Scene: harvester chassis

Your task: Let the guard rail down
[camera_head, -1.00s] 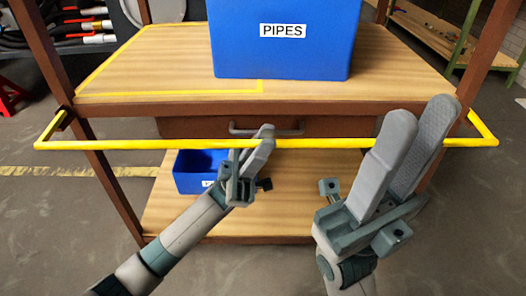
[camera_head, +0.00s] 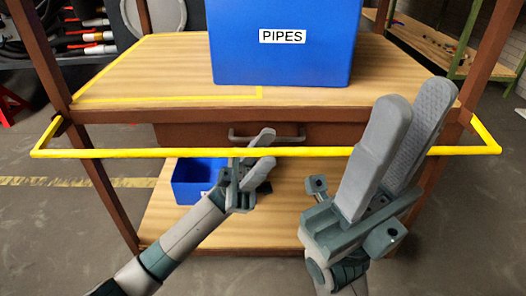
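The yellow guard rail (camera_head: 190,153) runs level across the front of a wooden workbench (camera_head: 390,72). Its short end arms meet the brown posts at left and right. My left gripper (camera_head: 271,147) is at the middle of the rail with its fingers apart, one above and one below the rail line. I cannot tell whether they touch the rail. My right gripper (camera_head: 416,97) is open and empty. It points up in front of the rail's right part and hides a stretch of it.
A blue bin labelled PIPES (camera_head: 283,60) stands on the bench top. A drawer handle (camera_head: 240,137) sits behind the rail. A smaller blue bin (camera_head: 190,183) is on the lower shelf.

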